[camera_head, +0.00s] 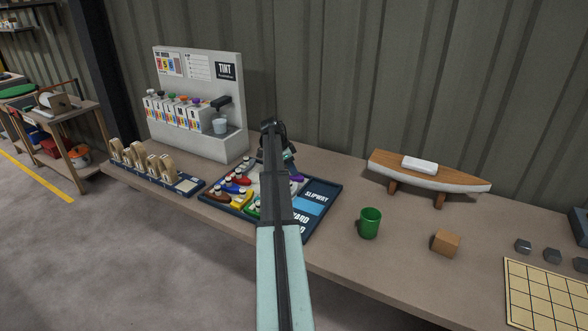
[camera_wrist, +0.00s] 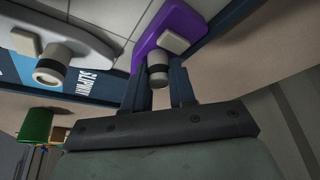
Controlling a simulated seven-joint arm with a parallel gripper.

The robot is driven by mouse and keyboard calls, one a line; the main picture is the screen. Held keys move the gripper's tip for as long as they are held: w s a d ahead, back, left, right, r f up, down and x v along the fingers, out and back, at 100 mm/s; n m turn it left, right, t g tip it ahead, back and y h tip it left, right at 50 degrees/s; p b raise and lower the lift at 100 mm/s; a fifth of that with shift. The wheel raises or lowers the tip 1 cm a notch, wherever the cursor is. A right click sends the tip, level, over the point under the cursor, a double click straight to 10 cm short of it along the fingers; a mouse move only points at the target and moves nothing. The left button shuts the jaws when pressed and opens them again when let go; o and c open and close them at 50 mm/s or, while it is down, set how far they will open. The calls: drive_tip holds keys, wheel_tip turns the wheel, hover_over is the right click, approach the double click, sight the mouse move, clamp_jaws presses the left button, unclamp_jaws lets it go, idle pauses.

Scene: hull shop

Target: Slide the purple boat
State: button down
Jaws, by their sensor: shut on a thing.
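The purple boat (camera_wrist: 172,24) lies on the tray's gridded board at the top of the wrist view, with a pale block and a grey funnel on it. In the head view only a bit of the purple boat (camera_head: 297,178) shows beside my arm. My gripper (camera_wrist: 158,84) is shut on the boat's grey funnel, one finger on each side. In the head view my arm hides most of the gripper. The dark blue tray (camera_head: 333,190) has a light blue strip marked SLIPWAY (camera_head: 314,197) at its right side.
Red, blue, yellow, brown and green boats crowd the tray's left part. A grey boat (camera_wrist: 75,35) lies beside the purple one. A green mug (camera_head: 369,223), a wooden cube (camera_head: 446,243) and a model boat (camera_head: 430,176) stand to the right. A tint stand (camera_head: 228,95) is behind left.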

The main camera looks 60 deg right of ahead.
drive_tip(key=w, duration=1.1)
drive_tip(key=shift+w, duration=0.15)
drive_tip(key=c, duration=0.9)
unclamp_jaws()
drive_tip(key=v, duration=1.3)
drive_tip(key=shift+a+r, duration=0.15)
drive_tip(key=shift+r, duration=0.25)
drive_tip(key=shift+w, duration=0.1)
